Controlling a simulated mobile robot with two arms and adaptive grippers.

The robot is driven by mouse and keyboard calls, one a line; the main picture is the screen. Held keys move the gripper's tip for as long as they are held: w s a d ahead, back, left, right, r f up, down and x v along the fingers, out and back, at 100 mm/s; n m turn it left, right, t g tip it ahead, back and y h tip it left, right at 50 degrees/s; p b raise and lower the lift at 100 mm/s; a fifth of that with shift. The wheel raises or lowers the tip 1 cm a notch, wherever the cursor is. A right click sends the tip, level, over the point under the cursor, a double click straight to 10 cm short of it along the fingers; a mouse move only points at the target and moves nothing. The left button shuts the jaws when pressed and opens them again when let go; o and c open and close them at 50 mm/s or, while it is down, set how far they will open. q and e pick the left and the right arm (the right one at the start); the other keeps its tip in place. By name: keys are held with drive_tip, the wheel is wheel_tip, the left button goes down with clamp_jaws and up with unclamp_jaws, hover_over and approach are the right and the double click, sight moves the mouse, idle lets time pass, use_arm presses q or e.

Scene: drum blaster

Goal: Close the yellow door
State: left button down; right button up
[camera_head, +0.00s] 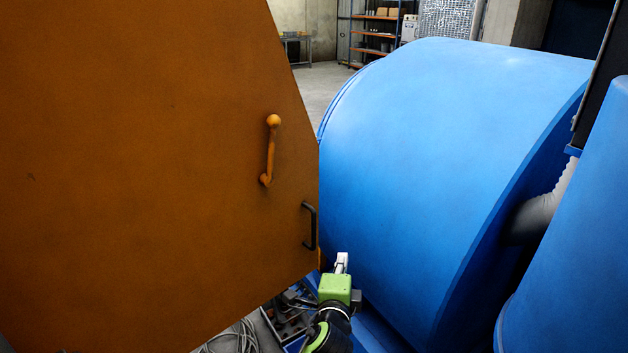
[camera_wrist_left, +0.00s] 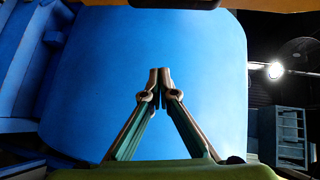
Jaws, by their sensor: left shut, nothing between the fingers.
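The yellow door (camera_head: 150,170) looks orange-brown and fills the left half of the head view. It stands open, swung out in front of the blue drum machine (camera_head: 430,170). On its face are an orange lever handle (camera_head: 270,150) and a black pull handle (camera_head: 310,226) near its right edge. My left gripper (camera_head: 342,260) is just right of the door's lower right edge, below the black handle, in front of the blue drum. In the left wrist view its fingertips (camera_wrist_left: 159,72) are together and empty, with the blue drum (camera_wrist_left: 200,60) beyond. My right gripper is not seen.
A grey hose (camera_head: 540,212) joins the drum to a blue housing (camera_head: 580,230) at right. Below the door are a tray of small parts (camera_head: 288,312) and coiled cable (camera_head: 235,338). Shelves (camera_head: 375,35) stand far back, with open floor (camera_head: 318,92) before them.

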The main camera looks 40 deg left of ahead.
use_arm(q)
drive_tip(key=s+a+r+y, duration=0.2)
drive_tip(key=a+r+y, duration=0.15)
drive_tip(key=r, duration=0.85)
drive_tip(key=p, duration=0.3)
approach(313, 180)
drive_tip(key=w, duration=0.3)
drive_tip(key=a+p, duration=0.1)
drive_tip(key=w+a, duration=0.1)
drive_tip(key=shift+w+a+f+t+p, duration=0.15)
drive_tip(key=shift+w+a+t+p, duration=0.1)
drive_tip(key=shift+t+p, duration=0.1)
drive_tip(key=shift+a+n, duration=0.3)
drive_tip(key=shift+a, duration=0.15)
drive_tip(key=shift+f, duration=0.1)
drive_tip(key=shift+w, duration=0.1)
